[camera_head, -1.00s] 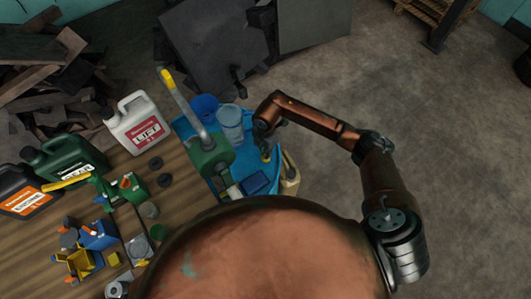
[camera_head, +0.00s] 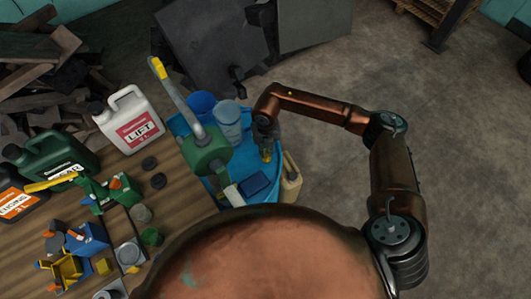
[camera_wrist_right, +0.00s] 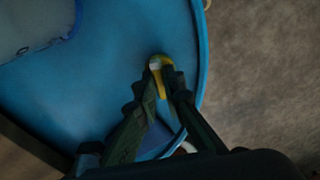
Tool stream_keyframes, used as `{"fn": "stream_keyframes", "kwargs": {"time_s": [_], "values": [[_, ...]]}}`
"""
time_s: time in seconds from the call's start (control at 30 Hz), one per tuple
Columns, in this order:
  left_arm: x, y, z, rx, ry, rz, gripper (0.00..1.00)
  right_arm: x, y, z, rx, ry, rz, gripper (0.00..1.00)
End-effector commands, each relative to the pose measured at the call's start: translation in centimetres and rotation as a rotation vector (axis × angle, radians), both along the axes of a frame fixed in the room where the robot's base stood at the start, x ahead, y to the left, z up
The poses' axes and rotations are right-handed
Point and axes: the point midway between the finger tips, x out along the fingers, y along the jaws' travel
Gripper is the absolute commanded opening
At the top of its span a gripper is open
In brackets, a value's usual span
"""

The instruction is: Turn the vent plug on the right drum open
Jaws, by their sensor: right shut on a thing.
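The blue drum (camera_head: 247,158) stands at the right end of the wooden bench in the head view, and its lid fills much of the right wrist view (camera_wrist_right: 110,70). The yellow vent plug (camera_head: 267,159) is near the right side of the lid; in the wrist view it shows as a yellow ring with a pale middle (camera_wrist_right: 163,60). My right gripper (camera_head: 266,150) reaches down onto it. Its two dark fingers (camera_wrist_right: 162,86) are shut on the plug and hide part of it. How far the plug is turned cannot be told. My left gripper is not in view.
A green hand pump (camera_head: 208,152), a blue bucket (camera_head: 200,103), a clear bluish container (camera_head: 229,122) and a dark blue box (camera_head: 253,184) crowd the drum. A beige can (camera_head: 291,180) stands to its right. Open floor (camera_head: 470,180) lies farther right.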

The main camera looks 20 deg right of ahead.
Motion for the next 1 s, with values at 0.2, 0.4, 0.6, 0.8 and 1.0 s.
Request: {"fn": "stream_keyframes", "kwargs": {"time_s": [0.2, 0.4, 0.6, 0.8, 1.0], "values": [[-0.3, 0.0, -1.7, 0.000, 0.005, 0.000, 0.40, 0.1, 0.0, -0.3, -0.001, -0.001, 0.181, 0.00], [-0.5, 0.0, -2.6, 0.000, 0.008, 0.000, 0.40, 0.1, 0.0, -0.2, -0.001, -0.001, 0.309, 0.00], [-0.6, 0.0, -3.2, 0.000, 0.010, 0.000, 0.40, 0.0, 0.0, -0.1, -0.001, 0.000, 0.387, 0.00], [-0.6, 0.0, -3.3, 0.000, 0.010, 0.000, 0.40, 0.0, 0.0, 0.0, 0.000, 0.000, 0.423, 0.00], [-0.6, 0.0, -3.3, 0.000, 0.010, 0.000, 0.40, 0.0, 0.0, 0.0, 0.000, 0.000, 0.431, 0.00]]}}
